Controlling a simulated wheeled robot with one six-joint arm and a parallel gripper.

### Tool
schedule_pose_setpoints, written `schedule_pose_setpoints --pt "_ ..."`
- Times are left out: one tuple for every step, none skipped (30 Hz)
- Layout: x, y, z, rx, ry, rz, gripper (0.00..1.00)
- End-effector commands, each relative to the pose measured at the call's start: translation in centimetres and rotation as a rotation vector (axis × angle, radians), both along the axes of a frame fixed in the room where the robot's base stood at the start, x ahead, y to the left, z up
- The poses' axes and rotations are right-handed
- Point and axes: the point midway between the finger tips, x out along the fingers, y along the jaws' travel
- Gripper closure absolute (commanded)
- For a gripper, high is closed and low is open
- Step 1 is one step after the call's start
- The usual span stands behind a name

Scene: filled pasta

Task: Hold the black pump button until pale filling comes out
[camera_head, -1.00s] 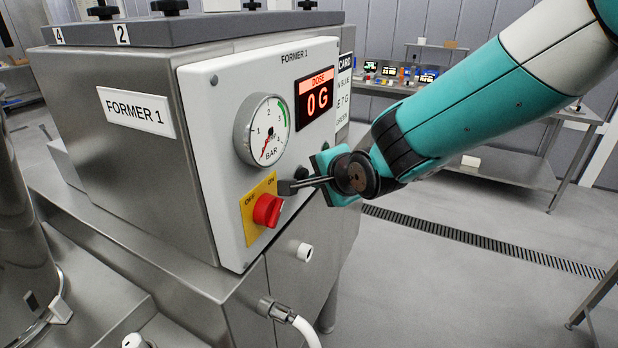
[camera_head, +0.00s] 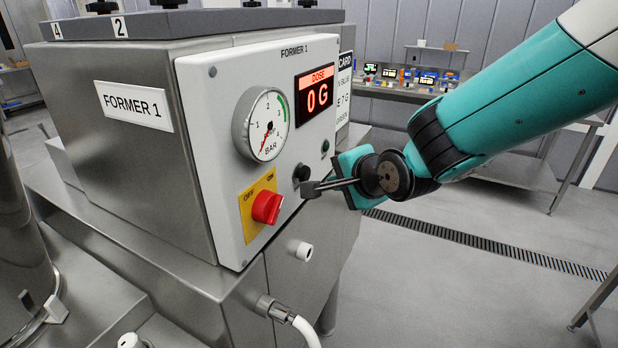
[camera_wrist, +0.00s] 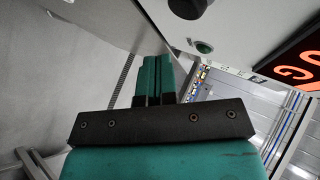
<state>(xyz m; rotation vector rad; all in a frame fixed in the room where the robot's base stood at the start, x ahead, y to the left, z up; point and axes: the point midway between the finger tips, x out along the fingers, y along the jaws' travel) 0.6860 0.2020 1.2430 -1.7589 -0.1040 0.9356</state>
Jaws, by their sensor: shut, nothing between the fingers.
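The black pump button (camera_head: 301,173) is a dark round knob on the white front panel (camera_head: 225,130) of FORMER 1, right of the red switch. It also shows at the top edge of the wrist view (camera_wrist: 187,6). My gripper (camera_head: 312,188) is shut and empty, its tips just below and right of the button. In the wrist view the closed teal fingers (camera_wrist: 154,68) point towards the panel, with a gap between their tips and the button. The red DOSE display (camera_head: 315,95) reads 0 G. No pale filling is in view.
A red rotary switch (camera_head: 266,207) on a yellow plate sits left of my fingers. A pressure gauge (camera_head: 262,124) is above it. A small green button or lamp (camera_head: 325,146) is above the black button. A white hose (camera_head: 300,326) leaves below. Open floor lies right.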

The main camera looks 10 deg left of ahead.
Motion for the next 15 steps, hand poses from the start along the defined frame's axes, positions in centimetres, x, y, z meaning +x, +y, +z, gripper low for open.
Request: schedule_pose_setpoints --pt "-0.2 -0.5 -0.1 0.002 0.0 -0.002 1.0" --pt "-0.3 -0.8 -0.1 0.002 0.0 -0.002 1.0" --pt "-0.4 -1.2 -0.1 0.0 0.0 -0.001 1.0" --pt "-0.5 -1.5 -0.1 -0.001 0.0 -0.002 1.0" --pt "-0.6 -1.8 -0.1 0.0 0.0 -0.002 1.0" --pt "-0.7 -2.0 -0.1 0.001 0.001 -0.002 1.0" --pt "-0.8 -2.2 -0.1 0.001 0.001 -0.001 1.0" --pt "-0.9 -2.3 -0.1 0.0 0.001 -0.001 1.0" --pt "-0.9 -2.5 -0.1 0.0 0.001 -0.001 1.0" --pt "-0.9 -2.5 -0.1 -0.001 0.001 0.0 1.0" --pt "-1.0 -2.6 0.0 0.0 0.0 0.0 1.0" --pt "-1.0 -2.6 0.0 0.0 0.0 0.0 1.0" --pt "-1.0 -2.6 0.0 0.0 0.0 0.0 1.0" --pt "-1.0 -2.6 0.0 0.0 0.0 0.0 1.0" --pt "-1.0 -2.6 0.0 0.0 0.0 0.0 1.0"
